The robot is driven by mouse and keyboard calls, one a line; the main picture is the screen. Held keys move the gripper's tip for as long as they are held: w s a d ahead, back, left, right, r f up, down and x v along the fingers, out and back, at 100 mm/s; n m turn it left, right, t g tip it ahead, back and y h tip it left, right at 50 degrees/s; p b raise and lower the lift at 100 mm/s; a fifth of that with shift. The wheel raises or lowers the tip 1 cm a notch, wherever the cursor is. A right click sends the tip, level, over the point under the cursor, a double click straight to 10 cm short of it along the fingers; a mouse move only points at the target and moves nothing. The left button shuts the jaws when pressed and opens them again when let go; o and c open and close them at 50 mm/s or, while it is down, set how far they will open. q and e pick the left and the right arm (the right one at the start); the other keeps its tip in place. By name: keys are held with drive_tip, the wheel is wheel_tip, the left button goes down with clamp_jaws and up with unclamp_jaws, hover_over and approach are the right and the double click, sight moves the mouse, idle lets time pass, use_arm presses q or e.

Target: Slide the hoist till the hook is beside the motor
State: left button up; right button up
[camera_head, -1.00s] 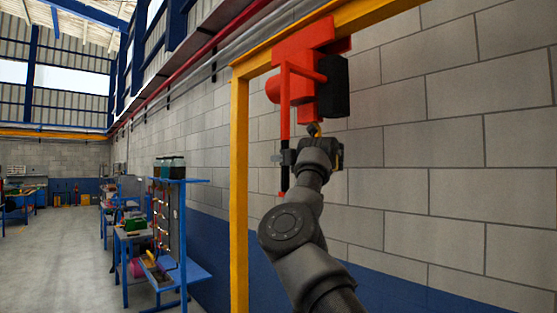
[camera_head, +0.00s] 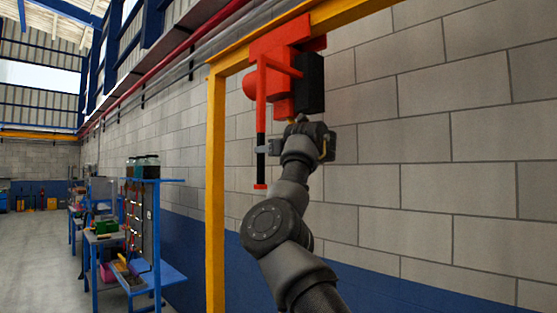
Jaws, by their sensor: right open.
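The red hoist (camera_head: 283,68) hangs under the yellow overhead beam (camera_head: 345,14), with a dark box (camera_head: 311,82) on its right side. A red bar with a black grip (camera_head: 261,171) and a red end hangs down from its left side. My right gripper (camera_head: 267,147) is open at the black grip, its fingers pointing left; whether they touch it is unclear. A small yellow part (camera_head: 292,121) shows below the hoist, mostly behind my wrist; I cannot tell whether it is the hook. I cannot make out a motor. My left gripper is out of view.
A block wall (camera_head: 440,180) stands behind. A blue workbench rack (camera_head: 150,230) with bottles on top stands at the left. Open floor (camera_head: 40,265) lies at the far left.

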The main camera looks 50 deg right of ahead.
use_arm(q)
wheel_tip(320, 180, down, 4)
drive_tip(key=b, duration=0.3)
use_arm(e)
drive_tip(key=s, duration=0.6)
drive_tip(key=shift+w, duration=0.1)
